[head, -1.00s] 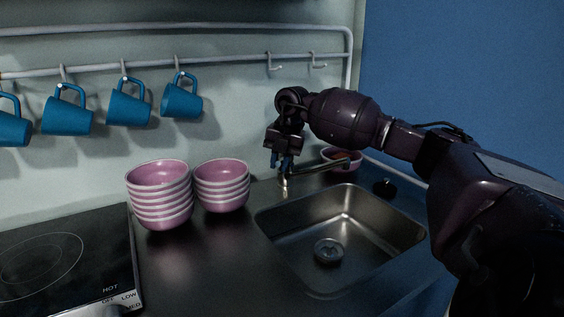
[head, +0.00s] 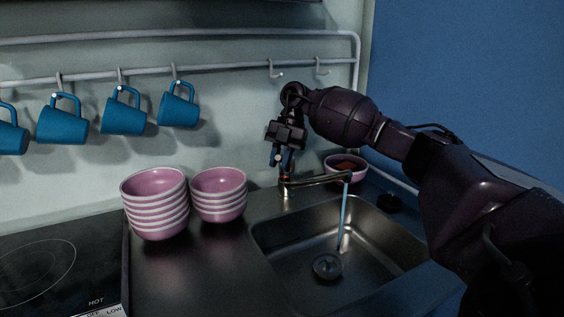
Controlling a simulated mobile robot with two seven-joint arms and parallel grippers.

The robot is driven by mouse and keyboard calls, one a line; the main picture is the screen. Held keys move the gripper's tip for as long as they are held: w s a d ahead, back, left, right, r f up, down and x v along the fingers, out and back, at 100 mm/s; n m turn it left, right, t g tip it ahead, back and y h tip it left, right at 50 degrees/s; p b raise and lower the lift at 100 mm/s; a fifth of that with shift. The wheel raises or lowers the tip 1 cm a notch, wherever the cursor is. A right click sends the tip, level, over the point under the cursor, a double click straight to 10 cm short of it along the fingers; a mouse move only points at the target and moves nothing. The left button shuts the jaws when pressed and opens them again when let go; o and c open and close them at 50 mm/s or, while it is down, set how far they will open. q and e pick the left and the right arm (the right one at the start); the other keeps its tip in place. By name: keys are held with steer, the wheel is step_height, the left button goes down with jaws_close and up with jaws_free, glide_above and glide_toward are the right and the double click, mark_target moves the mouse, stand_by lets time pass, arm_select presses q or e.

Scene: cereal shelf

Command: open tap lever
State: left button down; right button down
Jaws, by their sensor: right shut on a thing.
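The tap (head: 318,181) stands at the back edge of the sink, its spout pointing right over the basin. A thin blue stream of water (head: 344,218) runs from the spout end down into the sink (head: 300,230). My right gripper (head: 281,158) hangs fingers-down above the tap's base. It is shut on the tap lever, which the fingers mostly hide. My left gripper is not in view.
Two stacks of pink bowls (head: 155,208) (head: 219,196) stand left of the sink. A pink bowl (head: 347,168) sits behind the spout. Blue mugs (head: 124,112) hang from a rail above. A black hob (head: 50,270) is at the left.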

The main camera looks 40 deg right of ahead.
steer(key=c, duration=1)
jaws_free()
steer(key=v, duration=1.1)
steer(key=shift+s, duration=0.1)
steer(key=shift+f, duration=0.1)
